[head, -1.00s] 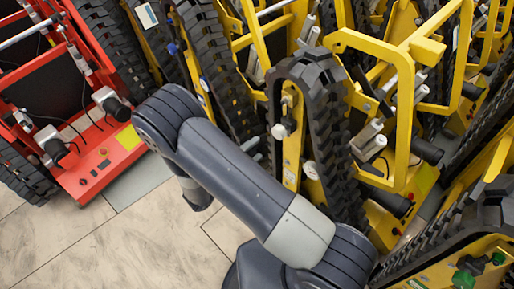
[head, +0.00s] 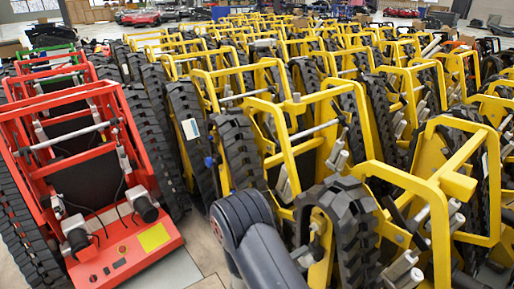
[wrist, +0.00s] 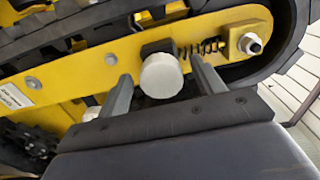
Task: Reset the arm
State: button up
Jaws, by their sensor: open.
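In the wrist view my gripper (wrist: 160,88) is open, its two grey fingers apart. A round white knob (wrist: 161,75) on a yellow carrier side plate (wrist: 110,72) shows between and beyond the fingers. I cannot tell whether the fingers touch it. In the head view my dark grey arm (head: 258,245) rises at the bottom middle, beside the black track (head: 345,225) of a yellow carrier. My gripper is outside the head view.
A red tracked carrier (head: 95,190) stands at left, with more red ones behind. Rows of yellow carriers (head: 300,110) fill the middle and right, packed closely. Some bare floor (head: 190,272) shows between the red carrier and my arm.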

jog(key=shift+x, duration=0.8)
jog(key=shift+a, duration=0.1)
